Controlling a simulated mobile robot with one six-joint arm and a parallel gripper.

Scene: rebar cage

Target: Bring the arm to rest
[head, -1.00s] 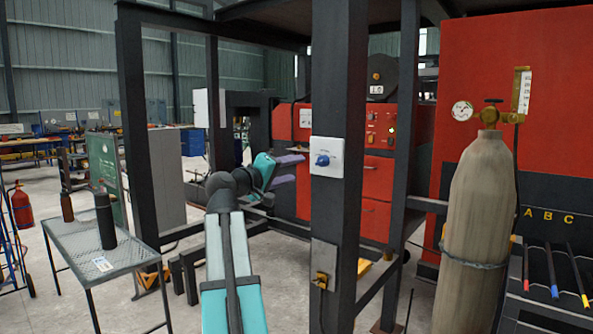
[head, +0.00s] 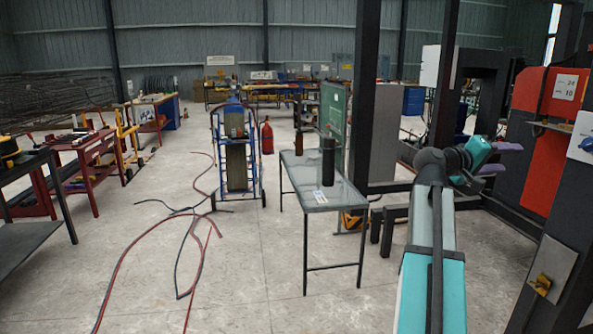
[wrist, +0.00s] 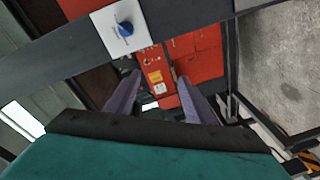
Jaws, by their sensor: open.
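My gripper (head: 500,158) is at the right in the head view, at the end of my teal and grey arm, stretched forward near a dark steel frame. Its two purple fingers also show in the wrist view (wrist: 155,90); they are apart with nothing between them. Beyond the fingers is a red cabinet (wrist: 192,55) with labels. A white switch box with a blue knob (wrist: 122,30) is on a dark post in the wrist view; part of it shows at the right edge of the head view (head: 585,140).
A grey metal table (head: 318,190) with a dark cylinder (head: 327,160) stands left of my arm. A blue cart with a gas cylinder (head: 236,160) is farther left. Red and dark hoses (head: 130,240) lie on the floor. A red work table (head: 90,165) stands at the left.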

